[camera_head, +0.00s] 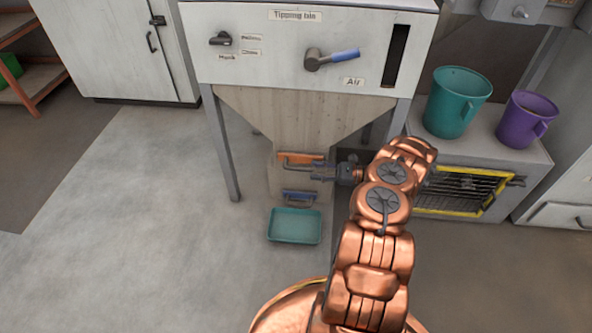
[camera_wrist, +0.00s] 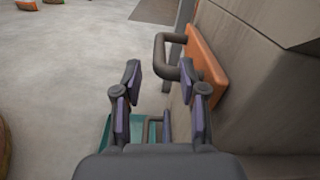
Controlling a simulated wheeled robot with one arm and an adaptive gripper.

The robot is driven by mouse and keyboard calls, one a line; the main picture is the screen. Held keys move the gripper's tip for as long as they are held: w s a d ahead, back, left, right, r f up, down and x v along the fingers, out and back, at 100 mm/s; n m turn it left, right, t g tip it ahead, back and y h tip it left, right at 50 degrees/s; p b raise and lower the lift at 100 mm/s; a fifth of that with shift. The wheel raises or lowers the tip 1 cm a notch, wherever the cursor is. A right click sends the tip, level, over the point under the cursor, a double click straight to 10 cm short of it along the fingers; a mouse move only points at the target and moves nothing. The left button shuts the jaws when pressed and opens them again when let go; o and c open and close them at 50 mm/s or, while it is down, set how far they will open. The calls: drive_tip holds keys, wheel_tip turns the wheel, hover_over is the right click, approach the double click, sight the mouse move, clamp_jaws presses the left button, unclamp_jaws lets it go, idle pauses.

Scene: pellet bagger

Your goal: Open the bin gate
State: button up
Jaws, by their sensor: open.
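The tipping bin (camera_head: 300,115) narrows to a chute. On the chute is an orange plate (camera_head: 299,157) with a dark bar handle, likely the bin gate; this plate also shows in the wrist view (camera_wrist: 208,68). Its grey handle (camera_wrist: 160,52) stands out to the left of the plate. My gripper (camera_head: 316,172) is at the front of the chute, right by the handle. In the wrist view its jaws (camera_wrist: 160,76) are apart and empty, with the handle just beyond the fingertips. Whether a finger touches the handle, I cannot tell.
A blue-handled part (camera_head: 300,196) sits lower on the chute, above a teal tray (camera_head: 294,226) on the floor. A teal jug (camera_head: 457,103) and a purple jug (camera_head: 524,120) stand on a cabinet at right. The floor at left is clear.

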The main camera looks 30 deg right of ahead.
sight(297, 168)
drive_tip(key=shift+b+x, duration=0.8)
drive_tip(key=shift+x, duration=2.8)
clamp_jaws()
